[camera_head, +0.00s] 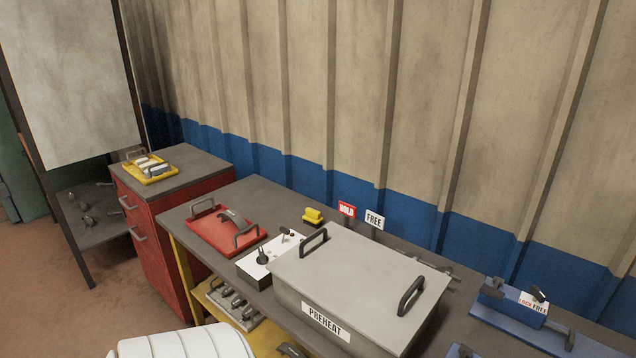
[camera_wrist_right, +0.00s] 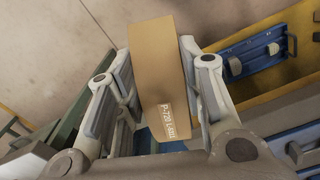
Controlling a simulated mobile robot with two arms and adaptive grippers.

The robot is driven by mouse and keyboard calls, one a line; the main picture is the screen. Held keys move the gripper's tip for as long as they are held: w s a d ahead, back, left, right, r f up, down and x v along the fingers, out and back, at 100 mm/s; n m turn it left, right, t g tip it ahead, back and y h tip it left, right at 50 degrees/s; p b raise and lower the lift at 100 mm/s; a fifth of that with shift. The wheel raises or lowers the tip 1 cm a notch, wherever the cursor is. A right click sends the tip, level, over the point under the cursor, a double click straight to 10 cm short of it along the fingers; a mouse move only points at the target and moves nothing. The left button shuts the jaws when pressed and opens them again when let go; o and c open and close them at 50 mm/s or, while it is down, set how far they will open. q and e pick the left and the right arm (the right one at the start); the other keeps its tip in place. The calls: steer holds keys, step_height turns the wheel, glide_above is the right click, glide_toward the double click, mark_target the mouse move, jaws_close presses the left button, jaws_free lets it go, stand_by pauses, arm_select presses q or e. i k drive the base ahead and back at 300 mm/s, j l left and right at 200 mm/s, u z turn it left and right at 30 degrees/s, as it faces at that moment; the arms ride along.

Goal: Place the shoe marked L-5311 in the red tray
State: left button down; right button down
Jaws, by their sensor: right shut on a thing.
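The red tray (camera_head: 196,231) sits on the left end of the grey bench. A dark curved piece (camera_head: 232,217), probably a brake shoe, lies in it between the tray's dark handles; no marking is readable on it. My left gripper is in neither view.
A closed grey PREHEAT box (camera_head: 350,285) fills the bench middle. A white panel with knobs (camera_head: 285,245) stands beside the red tray. HOLD (camera_head: 347,210) and FREE (camera_head: 374,220) signs stand behind. A blue fixture (camera_head: 520,305) is at right. A yellow tray (camera_head: 152,177) is on the red cabinet.

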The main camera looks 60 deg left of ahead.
mark_target(216, 236)
steer(key=k+j, duration=0.15)
steer(key=j, duration=0.5)
steer(key=k+j, duration=0.15)
steer(key=j, duration=0.45)
steer(key=k+j, duration=0.15)
steer(key=j, duration=0.5)
steer(key=k+j, duration=0.15)
steer(key=j, duration=0.5)
steer(key=k+j, duration=0.1)
steer(key=j, duration=0.5)
steer(key=k+j, duration=0.15)
steer(key=j, duration=0.5)
steer(key=k+j, duration=0.15)
steer(key=j, duration=0.5)
steer(key=k+j, duration=0.15)
steer(key=j, duration=0.45)
steer(key=i+j, duration=0.1)
steer(key=j, duration=0.9)
steer(key=i+j, duration=0.15)
steer(key=j, duration=0.35)
steer(key=i, duration=0.15)
